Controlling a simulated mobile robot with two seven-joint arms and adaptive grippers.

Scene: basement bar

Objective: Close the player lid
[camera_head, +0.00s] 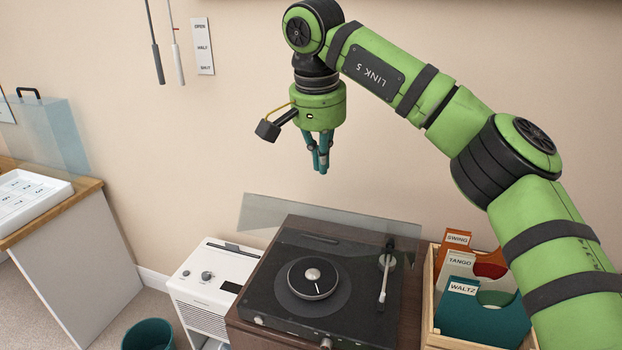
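The record player (340,275) sits on a dark wooden cabinet, with its round platter and its tonearm (385,272) uncovered. Its clear lid (265,212) is raised and shows as a see-through panel along the player's back edge, in front of the wall. My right gripper (320,170) points down above the lid and the back of the player, apart from both. Its teal fingers are close together with nothing between them. My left gripper is not in view.
A wooden crate (433,325) of record sleeves stands right of the player, under my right arm. A white appliance (215,285) stands to the left, with a teal bin (148,335) on the floor. A counter (75,205) with a white tray is at far left.

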